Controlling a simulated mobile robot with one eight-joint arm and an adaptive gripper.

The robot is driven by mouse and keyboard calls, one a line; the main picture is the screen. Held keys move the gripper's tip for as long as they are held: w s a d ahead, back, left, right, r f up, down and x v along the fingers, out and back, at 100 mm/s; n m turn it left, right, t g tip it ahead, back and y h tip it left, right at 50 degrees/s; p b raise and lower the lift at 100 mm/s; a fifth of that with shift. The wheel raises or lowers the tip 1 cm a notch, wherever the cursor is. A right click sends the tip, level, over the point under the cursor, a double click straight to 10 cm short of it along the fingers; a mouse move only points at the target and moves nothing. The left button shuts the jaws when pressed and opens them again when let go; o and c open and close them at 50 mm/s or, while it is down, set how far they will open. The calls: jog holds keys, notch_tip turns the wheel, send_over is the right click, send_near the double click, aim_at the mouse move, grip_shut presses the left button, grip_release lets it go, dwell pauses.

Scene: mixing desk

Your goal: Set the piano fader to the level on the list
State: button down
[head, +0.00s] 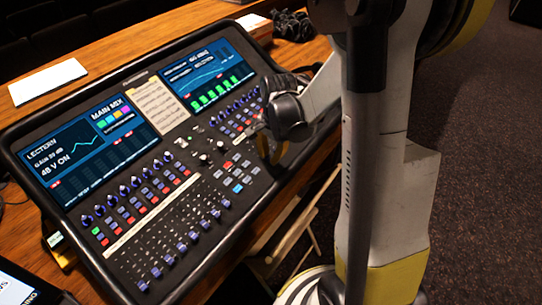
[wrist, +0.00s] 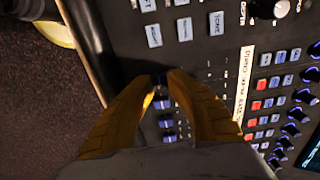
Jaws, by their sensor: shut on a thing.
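The mixing desk (head: 262,186) lies on a wooden desk, with a row of faders (head: 181,247) along its front. A cream sheet with lines of writing (head: 158,104), perhaps the list, lies between the two screens; its text is too small to read. My gripper (wrist: 160,77) points down at the desk, its yellow fingers close together around a small dark fader cap whose label I cannot read. More fader caps (wrist: 167,124) show in line between the fingers. In the head view my gripper (head: 270,153) is over the desk's right part, its tips partly hidden.
Knobs and coloured buttons (wrist: 261,95) lie beside the faders. The left screen (head: 88,142) reads LECTERN and MAIN MIX. White paper (head: 47,81) lies behind the desk, headphones (head: 293,25) at the back. A tablet (head: 22,290) is at front left. My arm covers the right side.

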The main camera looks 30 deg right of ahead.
aim_at(252, 148)
jog(key=w+a, duration=0.1)
jog(key=w, duration=0.1)
jog(key=w+a, duration=0.1)
jog(key=w, duration=0.3)
jog(key=shift+w+a+r, duration=0.3)
jog(key=shift+a+r, duration=0.05)
jog(key=shift+a, duration=0.05)
jog(key=c, duration=1.3)
grip_release()
jog(key=shift+o, duration=0.2)
notch_tip(252, 148, up, 12)
jog(key=s, duration=0.1)
jog(key=shift+d, duration=0.25)
jog(key=shift+s, duration=0.1)
